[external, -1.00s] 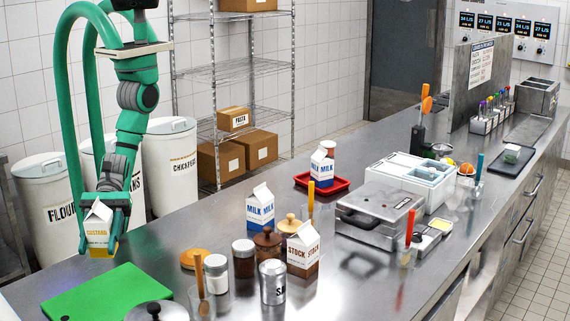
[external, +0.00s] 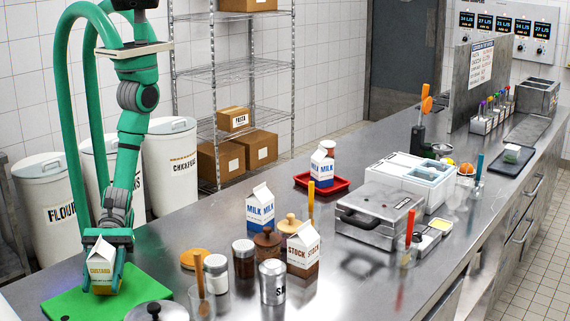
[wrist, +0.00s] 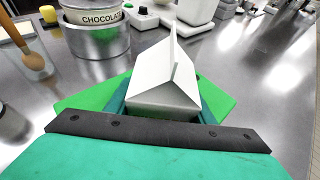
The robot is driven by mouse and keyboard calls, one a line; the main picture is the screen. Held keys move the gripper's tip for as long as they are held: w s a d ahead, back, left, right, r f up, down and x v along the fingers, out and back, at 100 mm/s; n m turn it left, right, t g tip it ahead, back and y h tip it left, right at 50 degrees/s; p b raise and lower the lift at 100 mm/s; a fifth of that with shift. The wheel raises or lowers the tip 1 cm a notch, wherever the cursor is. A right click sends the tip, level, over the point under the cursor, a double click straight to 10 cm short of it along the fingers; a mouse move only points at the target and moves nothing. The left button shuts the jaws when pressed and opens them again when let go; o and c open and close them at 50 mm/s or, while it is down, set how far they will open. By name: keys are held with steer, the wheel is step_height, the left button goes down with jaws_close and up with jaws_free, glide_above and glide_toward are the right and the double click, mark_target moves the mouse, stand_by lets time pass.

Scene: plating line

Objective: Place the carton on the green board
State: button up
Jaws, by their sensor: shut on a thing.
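The custard carton (external: 101,262), white and yellow with a gabled top, is held upright between the fingers of my gripper (external: 104,283), which is shut on it. The carton is low over the green board (external: 150,284); whether its base touches the board I cannot tell. In the wrist view the white gabled top of the carton (wrist: 165,78) fills the middle, with the green board (wrist: 219,97) showing on both sides below it. The fingers hide part of the carton's sides.
A jar holding a wooden spoon (external: 201,290), a white-labelled jar (external: 215,274) and a wooden disc (external: 194,259) are to the right. A stock carton (external: 303,250) and a milk carton (external: 260,207) stand farther off.

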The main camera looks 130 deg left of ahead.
steer(key=o, duration=1.5)
steer(key=shift+f, duration=0.1)
steer(key=v, duration=1.2)
